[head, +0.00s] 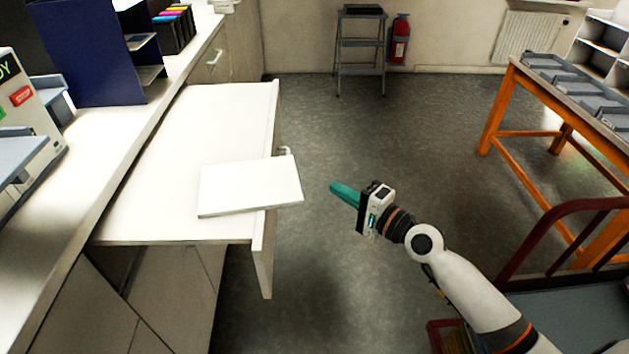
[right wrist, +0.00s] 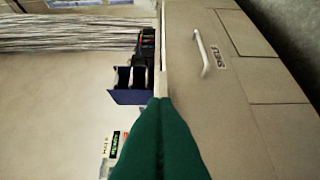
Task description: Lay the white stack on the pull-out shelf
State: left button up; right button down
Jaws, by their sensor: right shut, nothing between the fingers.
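The stack's right end reaches over the shelf's raised front edge. My right gripper (head: 334,187) is to the right of the stack, apart from it, over the open floor. Its green fingers are together with nothing between them; they also show in the right wrist view (right wrist: 160,135). My left gripper is not in view.
A blue file holder (head: 95,55) and a machine with a red button (head: 20,95) stand on the counter. An orange-legged table (head: 535,105) with grey trays is at right. A red-railed cart (head: 560,270) is at lower right. The floor between is clear.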

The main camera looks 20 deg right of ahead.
jog(key=w+a+p, duration=0.2)
jog(key=w+a, duration=0.1)
jog(key=a, duration=0.2)
jog(key=shift+w, duration=0.2)
jog(key=shift+a+f, duration=0.1)
